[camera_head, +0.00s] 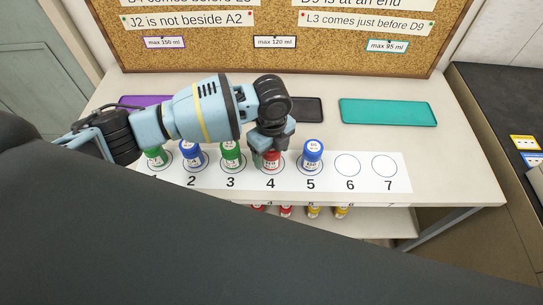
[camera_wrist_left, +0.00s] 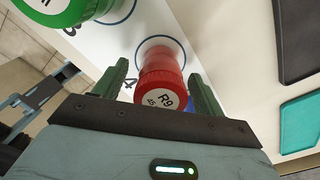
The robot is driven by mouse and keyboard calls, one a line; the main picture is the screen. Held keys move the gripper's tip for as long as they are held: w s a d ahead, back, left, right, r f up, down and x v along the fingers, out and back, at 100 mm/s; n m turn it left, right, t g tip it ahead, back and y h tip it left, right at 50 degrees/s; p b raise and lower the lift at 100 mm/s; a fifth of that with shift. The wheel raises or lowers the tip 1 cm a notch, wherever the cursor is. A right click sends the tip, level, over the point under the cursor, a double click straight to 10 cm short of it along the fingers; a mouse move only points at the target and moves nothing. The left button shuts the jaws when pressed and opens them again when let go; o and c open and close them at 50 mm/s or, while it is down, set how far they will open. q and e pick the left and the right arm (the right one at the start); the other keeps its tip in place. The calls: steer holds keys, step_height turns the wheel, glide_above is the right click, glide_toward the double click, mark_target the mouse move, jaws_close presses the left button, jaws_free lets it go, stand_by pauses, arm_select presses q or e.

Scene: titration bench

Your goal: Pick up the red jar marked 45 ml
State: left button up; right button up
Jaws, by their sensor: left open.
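The red jar (camera_head: 271,163) stands on spot 4 of the white numbered strip, partly hidden by my left gripper. In the left wrist view the red jar (camera_wrist_left: 161,74) has a white lid label reading R9 and 45. My left gripper (camera_head: 268,154) comes down over it from above. In the left wrist view the open fingers of the left gripper (camera_wrist_left: 160,88) lie on either side of the jar, with gaps visible. My right gripper is not in view.
A green jar (camera_head: 231,155) on spot 3 and a blue jar (camera_head: 312,158) on spot 5 flank it closely. Spots 6 and 7 (camera_head: 384,166) are empty. A teal tray (camera_head: 388,112) lies behind. Red and yellow jars (camera_head: 313,211) stand on a lower shelf.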

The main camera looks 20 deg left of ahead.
arm_select(q)
steer(key=c, duration=1.1)
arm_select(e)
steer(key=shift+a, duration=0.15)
arm_select(q)
steer(key=shift+r, duration=0.15)
